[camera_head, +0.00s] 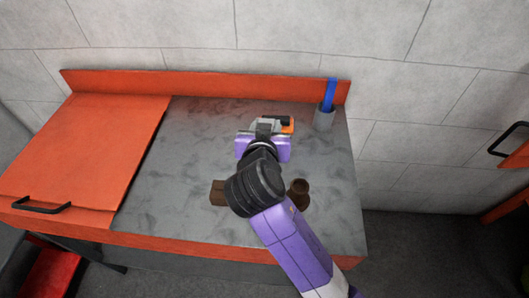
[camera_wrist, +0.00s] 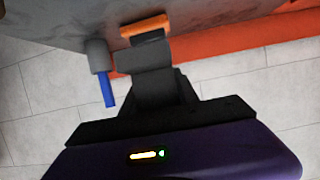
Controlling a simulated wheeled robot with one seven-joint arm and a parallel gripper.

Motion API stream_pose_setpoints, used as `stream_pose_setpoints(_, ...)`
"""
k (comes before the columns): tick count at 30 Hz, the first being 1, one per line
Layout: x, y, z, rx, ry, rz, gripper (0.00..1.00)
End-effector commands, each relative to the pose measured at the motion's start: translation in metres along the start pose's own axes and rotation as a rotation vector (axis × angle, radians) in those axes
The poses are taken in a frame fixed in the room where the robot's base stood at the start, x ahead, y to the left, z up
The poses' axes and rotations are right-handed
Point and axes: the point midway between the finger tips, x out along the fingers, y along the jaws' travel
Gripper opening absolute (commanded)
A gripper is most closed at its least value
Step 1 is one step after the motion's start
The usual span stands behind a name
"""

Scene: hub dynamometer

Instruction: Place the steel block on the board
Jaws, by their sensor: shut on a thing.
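My gripper (camera_head: 270,127) is over the back right of the grey worktop, its purple body nearest me. It is shut on a grey piece that looks like the steel block (camera_head: 254,127), largely hidden by the fingers. In the wrist view my gripper's dark fingers (camera_wrist: 146,62) point toward the worktop, and the held piece is hard to tell from them. A flat brown piece (camera_head: 217,193), perhaps the board, lies left of my arm and is partly hidden by it.
An orange and black item (camera_head: 289,125) is right beside the fingertips; its orange part shows in the wrist view (camera_wrist: 146,26). A grey cup (camera_head: 324,119) with a blue item stands at the back right. A brown round item (camera_head: 299,190) is right of my arm. An orange cover (camera_head: 85,150) is left.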

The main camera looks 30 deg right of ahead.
Motion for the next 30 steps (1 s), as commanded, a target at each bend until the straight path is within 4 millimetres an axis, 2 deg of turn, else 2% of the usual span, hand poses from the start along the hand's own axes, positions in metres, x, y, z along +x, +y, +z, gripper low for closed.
stream_pose_setpoints(3, 0.01, 0.001, 0.025, -0.004, 0.0, 0.001, 0.0)
stream_pose_setpoints(9, 0.022, 0.0, 0.052, -0.001, 0.003, 0.0, 0.0)
stream_pose_setpoints(14, 0.026, -0.001, 0.061, 0.001, 0.004, 0.0, 0.0)
stream_pose_setpoints(23, 0.04, -0.001, 0.095, -0.001, 0.003, 0.0, 0.0)
stream_pose_setpoints(30, 0.042, -0.001, 0.099, 0.002, 0.005, -0.002, 0.0)
